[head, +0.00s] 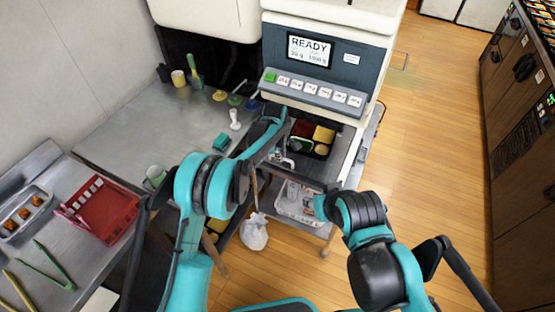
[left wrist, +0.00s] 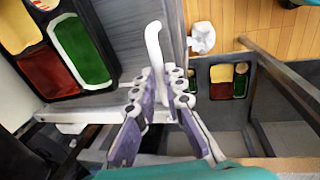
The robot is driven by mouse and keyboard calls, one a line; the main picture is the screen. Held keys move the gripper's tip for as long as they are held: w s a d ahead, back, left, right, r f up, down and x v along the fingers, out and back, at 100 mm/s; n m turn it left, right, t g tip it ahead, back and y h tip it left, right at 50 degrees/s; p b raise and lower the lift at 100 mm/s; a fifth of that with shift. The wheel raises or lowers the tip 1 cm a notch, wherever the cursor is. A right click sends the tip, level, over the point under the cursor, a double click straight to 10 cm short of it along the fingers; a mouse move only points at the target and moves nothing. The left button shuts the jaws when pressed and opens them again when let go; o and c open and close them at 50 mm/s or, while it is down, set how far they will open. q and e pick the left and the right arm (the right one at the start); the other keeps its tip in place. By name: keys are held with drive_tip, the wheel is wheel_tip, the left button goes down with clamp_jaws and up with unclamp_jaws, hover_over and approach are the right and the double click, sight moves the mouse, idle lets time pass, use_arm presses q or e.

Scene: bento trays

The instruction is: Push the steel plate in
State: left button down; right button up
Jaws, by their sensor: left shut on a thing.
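The steel plate (head: 345,150) sticks out at the front of the machine under the READY screen. A black bento tray (head: 321,152) with red, yellow and green compartments sits on it. In the left wrist view the grey plate (left wrist: 130,32) lies beside the tray (left wrist: 86,88). A white curved handle (left wrist: 153,42) rises at the plate's edge. My left gripper (left wrist: 159,80) is shut on this handle, with purple fingers on both sides of it. In the head view my left gripper (head: 281,156) is at the plate's front left, partly hidden by my arm.
The machine's button panel (head: 312,88) is above the plate. A wire basket (head: 298,203) and a white bag (head: 254,233) are below. A red rack (head: 100,210) stands on the left counter. The wooden floor at right is clear.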

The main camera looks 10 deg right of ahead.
use_arm(q)
drive_tip(key=shift+w+d+r, duration=0.1)
drive_tip(key=shift+w, duration=0.1)
drive_tip(key=c, duration=1.6)
unclamp_jaws()
drive_tip(key=shift+w, duration=0.1)
drive_tip(key=r, duration=0.4)
drive_tip(key=s+a+r, duration=0.1)
drive_tip(key=r, duration=0.2)
drive_tip(key=s+r, duration=0.1)
drive_tip(key=r, duration=0.3)
drive_tip(key=shift+a+r, duration=0.15)
drive_tip(key=shift+r, duration=0.15)
